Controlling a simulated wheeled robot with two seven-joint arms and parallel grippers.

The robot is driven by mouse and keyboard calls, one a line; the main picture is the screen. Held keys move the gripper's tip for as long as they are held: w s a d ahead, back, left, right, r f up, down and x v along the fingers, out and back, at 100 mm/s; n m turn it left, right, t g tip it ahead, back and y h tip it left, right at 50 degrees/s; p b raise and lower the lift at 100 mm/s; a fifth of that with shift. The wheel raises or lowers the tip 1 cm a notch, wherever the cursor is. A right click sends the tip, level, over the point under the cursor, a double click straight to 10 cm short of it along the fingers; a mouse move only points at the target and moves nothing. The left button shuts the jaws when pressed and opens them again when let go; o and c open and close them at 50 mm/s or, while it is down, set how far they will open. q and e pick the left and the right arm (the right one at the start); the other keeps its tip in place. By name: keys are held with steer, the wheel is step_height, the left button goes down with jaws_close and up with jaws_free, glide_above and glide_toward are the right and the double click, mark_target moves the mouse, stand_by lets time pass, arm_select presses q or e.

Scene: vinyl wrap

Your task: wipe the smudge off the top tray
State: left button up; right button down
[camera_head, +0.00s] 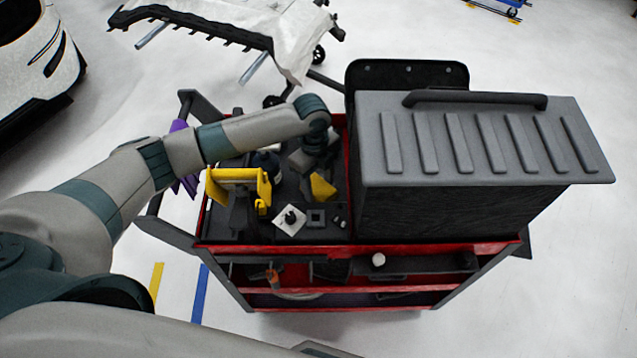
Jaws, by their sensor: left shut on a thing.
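The top tray (248,236) is the dark upper level of a red and black cart. My left arm reaches over it from the left. My left gripper (318,168) points down over the tray's middle, next to the large grey box. It is shut on what looks like a yellow cloth (322,187), low at the tray surface; whether the cloth touches the surface I cannot tell. My fingertips are mostly hidden by the wrist. I cannot make out the smudge. My right gripper is out of view.
A large grey ribbed-lid box (450,150) fills the cart's right side. A yellow holder (240,182), a dark bottle (266,163) and a white square piece (290,220) crowd the tray's left part. A purple item (183,150) hangs at the left handle. The lower shelf holds small items.

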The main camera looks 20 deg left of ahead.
mark_target(318, 174)
arm_select(q)
steer(key=shift+f+b, duration=0.4)
steer(key=shift+f, duration=0.65)
stand_by(0.4)
steer(key=shift+w, duration=0.1)
steer(key=shift+w+a+r+b, duration=0.1)
steer(key=shift+w+a+b, duration=0.2)
steer(key=shift+w, duration=0.6)
steer(key=shift+w+a+b, duration=0.3)
steer(key=shift+w, duration=0.6)
steer(key=shift+w+a+f+b, duration=0.1)
steer(key=shift+w+a+b, duration=0.15)
steer(key=shift+w+b, duration=0.4)
steer(key=shift+w+a+f+b, duration=0.1)
steer(key=shift+w+a+b, duration=0.15)
steer(key=shift+w, duration=0.65)
steer(key=shift+w+a, duration=0.1)
steer(key=shift+w, duration=0.1)
steer(key=shift+w+r, duration=0.1)
steer(key=shift+r, duration=0.1)
